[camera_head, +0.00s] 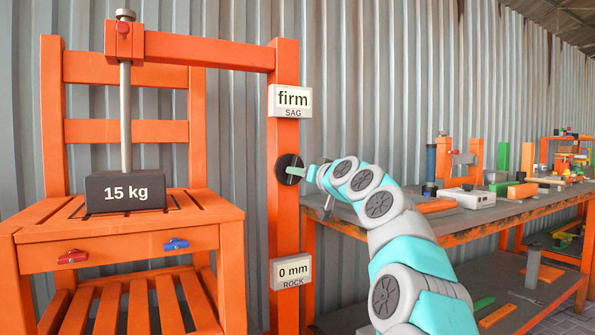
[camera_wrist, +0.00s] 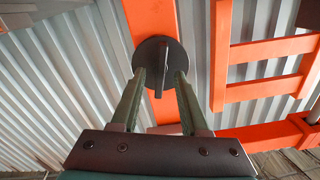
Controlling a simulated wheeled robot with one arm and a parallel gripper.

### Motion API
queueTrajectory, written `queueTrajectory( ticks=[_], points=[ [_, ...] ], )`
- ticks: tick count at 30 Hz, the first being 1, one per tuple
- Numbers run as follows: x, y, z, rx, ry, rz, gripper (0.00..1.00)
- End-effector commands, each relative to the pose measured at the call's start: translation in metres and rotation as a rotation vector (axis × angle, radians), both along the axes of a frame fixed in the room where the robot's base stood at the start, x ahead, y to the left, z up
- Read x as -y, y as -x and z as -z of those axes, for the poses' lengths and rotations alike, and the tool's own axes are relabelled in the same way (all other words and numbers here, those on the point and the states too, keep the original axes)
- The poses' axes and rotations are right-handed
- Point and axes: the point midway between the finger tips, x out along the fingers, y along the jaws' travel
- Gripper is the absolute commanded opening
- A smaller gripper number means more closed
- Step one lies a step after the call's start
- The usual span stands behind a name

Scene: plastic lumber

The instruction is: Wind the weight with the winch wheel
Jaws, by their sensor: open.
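The dark weight marked "15 kg" (camera_head: 125,191) sits on the slatted seat of the orange chair (camera_head: 90,240). A grey rod (camera_head: 125,118) rises from it to an orange overhead beam. The winch wheel (camera_head: 284,169) is a dark disc on the orange upright post. It also shows in the wrist view (camera_wrist: 150,50), with a thin bar (camera_wrist: 159,84) standing out across its middle. My gripper (camera_head: 304,173) is at the wheel. In the wrist view its open fingers (camera_wrist: 160,74) stand either side of the bar, with gaps visible. Whether the fingertips touch the disc cannot be told.
Signs on the post read "firm SAG" (camera_head: 291,101) and "0 mm ROCK" (camera_head: 291,272). Red (camera_head: 72,257) and blue (camera_head: 176,244) knobs are on the chair's front. A cluttered workbench (camera_head: 470,225) stands to the right. A corrugated wall is behind.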

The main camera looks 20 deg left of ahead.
Motion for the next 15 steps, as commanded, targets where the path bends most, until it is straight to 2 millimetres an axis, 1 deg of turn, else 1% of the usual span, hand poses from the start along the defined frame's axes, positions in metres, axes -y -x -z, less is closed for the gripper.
queueTrajectory(
  ticks=[1, 6, 15],
  points=[
    [-0.003, -0.003, -0.001, 0.0, 0.002, 0.002, 0.45],
    [-0.009, -0.008, 0.0, -0.001, 0.001, -0.001, 0.45],
    [-0.014, -0.011, 0.0, 0.0, 0.001, -0.001, 0.45]
  ],
)
